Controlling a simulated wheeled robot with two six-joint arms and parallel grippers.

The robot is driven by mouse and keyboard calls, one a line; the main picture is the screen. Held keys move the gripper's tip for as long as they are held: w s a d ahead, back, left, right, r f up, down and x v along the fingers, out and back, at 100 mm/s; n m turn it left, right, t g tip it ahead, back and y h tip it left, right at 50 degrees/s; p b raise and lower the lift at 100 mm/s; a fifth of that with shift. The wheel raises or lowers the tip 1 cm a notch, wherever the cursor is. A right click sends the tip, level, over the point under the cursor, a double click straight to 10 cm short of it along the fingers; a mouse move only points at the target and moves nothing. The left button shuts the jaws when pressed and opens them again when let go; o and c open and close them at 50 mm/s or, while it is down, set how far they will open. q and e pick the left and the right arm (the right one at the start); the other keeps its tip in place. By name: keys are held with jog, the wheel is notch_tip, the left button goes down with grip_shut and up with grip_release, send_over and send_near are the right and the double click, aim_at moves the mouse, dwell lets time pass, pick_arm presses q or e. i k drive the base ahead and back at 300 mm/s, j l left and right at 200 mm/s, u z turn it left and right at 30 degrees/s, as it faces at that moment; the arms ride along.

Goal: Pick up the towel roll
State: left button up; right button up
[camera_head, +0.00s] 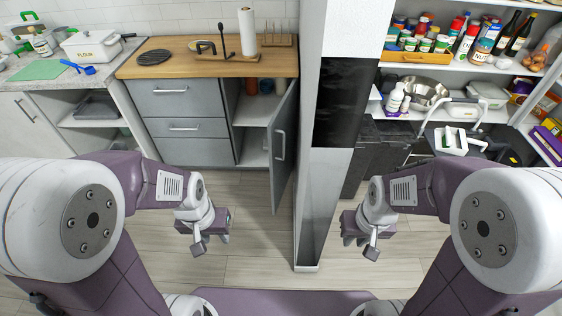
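A white towel roll (247,31) stands upright on the wooden countertop (185,66) at the back, left of the tall pillar. My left gripper (211,244) hangs low over the floor in front of the grey cabinets, far from the roll. Its fingers look apart, with nothing between them. My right gripper (360,244) hangs low over the floor right of the pillar, also with its fingers apart and empty.
A white pillar (311,190) with a dark panel stands between my arms. A grey cabinet door (283,145) is swung open below the counter. A black stand (224,42), a wooden rack (278,41) and a black round trivet (154,57) are near the roll. Stocked shelves fill the right.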

aim_at(247, 18)
jog(key=i+j, duration=0.15)
jog(key=j, duration=0.2)
jog(key=i+j, duration=0.2)
jog(key=j, duration=0.2)
jog(key=i+j, duration=0.15)
jog(key=j, duration=0.2)
jog(key=i+j, duration=0.2)
jog(key=j, duration=0.15)
jog(key=i+j, duration=0.15)
jog(key=j, duration=0.25)
